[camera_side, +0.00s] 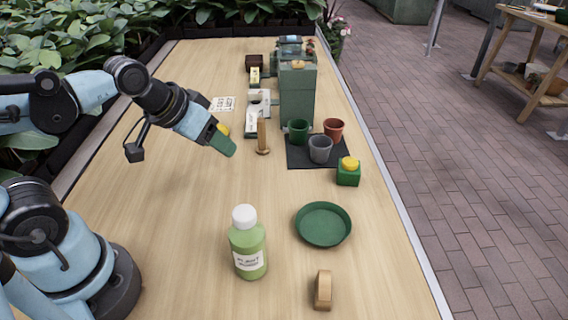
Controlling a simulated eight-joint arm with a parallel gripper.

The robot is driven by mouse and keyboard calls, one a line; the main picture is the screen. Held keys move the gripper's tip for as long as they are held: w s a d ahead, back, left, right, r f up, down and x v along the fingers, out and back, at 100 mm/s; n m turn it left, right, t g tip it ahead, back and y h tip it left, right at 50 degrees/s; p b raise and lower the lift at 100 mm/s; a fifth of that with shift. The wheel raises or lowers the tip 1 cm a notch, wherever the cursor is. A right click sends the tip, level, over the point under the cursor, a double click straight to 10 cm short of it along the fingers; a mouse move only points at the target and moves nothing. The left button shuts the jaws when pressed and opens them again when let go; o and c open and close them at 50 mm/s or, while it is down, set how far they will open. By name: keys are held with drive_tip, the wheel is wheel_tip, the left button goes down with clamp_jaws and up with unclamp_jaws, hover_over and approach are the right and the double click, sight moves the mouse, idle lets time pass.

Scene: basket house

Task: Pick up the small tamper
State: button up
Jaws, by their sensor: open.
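A small wooden tool with an upright handle and a round base, which looks like the small tamper (262,137), stands upright on the wooden table left of the dark mat. My gripper (224,143) is open and hangs above the table just left of this tool, apart from it in the picture. Its green fingertips point down and right, with a yellow part at their upper edge. The gap between the fingers is hard to see from here. A second small wooden piece (323,290) stands at the table's front; its exact kind is unclear.
Green, grey and terracotta pots (320,149) stand on a dark mat (299,158). A green box with a yellow top (348,172), a green saucer (323,224) and a green bottle (248,248) are nearer. A tall green box (297,95) stands behind the mat. The table's left middle is clear.

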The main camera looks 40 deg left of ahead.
drive_tip(key=w+a+f+n+h, duration=0.1)
drive_tip(key=w+a+n+h, duration=0.4)
drive_tip(key=n, duration=0.5)
drive_tip(key=w+a+f+n+h, duration=0.1)
drive_tip(key=w+a+n+h, duration=0.15)
drive_tip(key=w+n, duration=0.55)
drive_tip(key=n+t+h, duration=0.2)
drive_tip(key=n+t, duration=0.1)
drive_tip(key=n, duration=0.5)
hover_over(269, 148)
drive_tip(key=shift+f, duration=3.4)
clamp_jaws()
